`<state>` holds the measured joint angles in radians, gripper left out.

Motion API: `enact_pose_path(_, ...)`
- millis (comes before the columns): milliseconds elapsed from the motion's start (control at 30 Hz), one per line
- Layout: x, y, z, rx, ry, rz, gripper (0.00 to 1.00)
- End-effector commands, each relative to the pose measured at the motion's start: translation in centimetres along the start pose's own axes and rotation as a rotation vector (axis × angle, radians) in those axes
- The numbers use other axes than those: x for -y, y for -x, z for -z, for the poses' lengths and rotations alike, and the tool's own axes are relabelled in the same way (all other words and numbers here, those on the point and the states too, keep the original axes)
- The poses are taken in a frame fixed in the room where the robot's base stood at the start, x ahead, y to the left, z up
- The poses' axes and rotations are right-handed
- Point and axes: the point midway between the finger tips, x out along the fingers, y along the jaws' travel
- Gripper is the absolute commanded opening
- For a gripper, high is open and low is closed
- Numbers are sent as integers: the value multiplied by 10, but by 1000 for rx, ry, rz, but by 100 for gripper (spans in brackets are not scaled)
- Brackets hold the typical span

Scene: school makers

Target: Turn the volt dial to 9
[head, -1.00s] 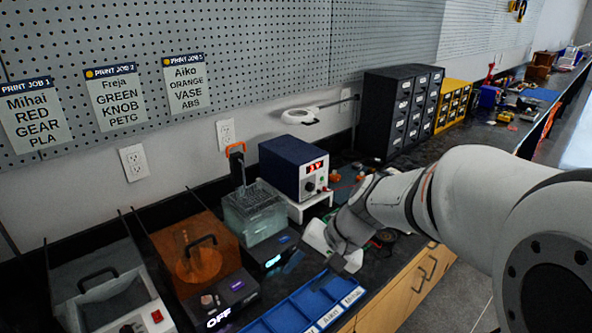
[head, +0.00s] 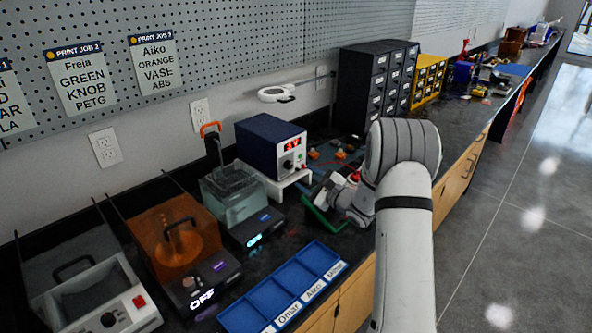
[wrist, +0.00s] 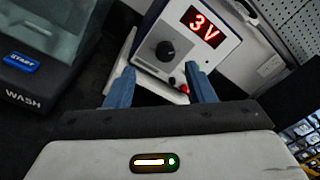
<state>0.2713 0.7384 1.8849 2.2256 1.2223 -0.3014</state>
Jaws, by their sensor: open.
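The power supply (head: 268,145) is a dark blue box with a white front, standing on a small white stand. Its front shows in the wrist view (wrist: 180,65), with a red display (wrist: 203,26) reading 3 V. The black volt dial (wrist: 165,50) sits below and left of the display; it also shows small in the head view (head: 288,165). My gripper (wrist: 160,82) is open and empty, its two blue fingers apart, pointing at the lower front of the supply. The dial lies beyond the fingertips, between their lines, and nothing touches it.
A wash station (head: 238,199) stands left of the supply, and an orange-lidded machine (head: 180,245) farther left. A blue tray (head: 255,305) lies in front. Black drawers (head: 365,85) stand at the right.

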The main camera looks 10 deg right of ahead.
Motion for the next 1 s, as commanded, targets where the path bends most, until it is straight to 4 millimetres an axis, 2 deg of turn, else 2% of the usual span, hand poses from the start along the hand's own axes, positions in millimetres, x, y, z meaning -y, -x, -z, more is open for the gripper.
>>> enact_pose_path(67,3,-1,9,-10,-13,26,49)
enact_pose_path(167,5,-8,11,-12,-16,37,49)
enact_pose_path(500,6,-60,11,-11,-16,35,49)
enact_pose_path(600,7,-71,11,-11,-15,34,49)
enact_pose_path(733,7,-78,11,-12,-15,35,49)
enact_pose_path(1000,6,-79,11,-12,-16,34,48)
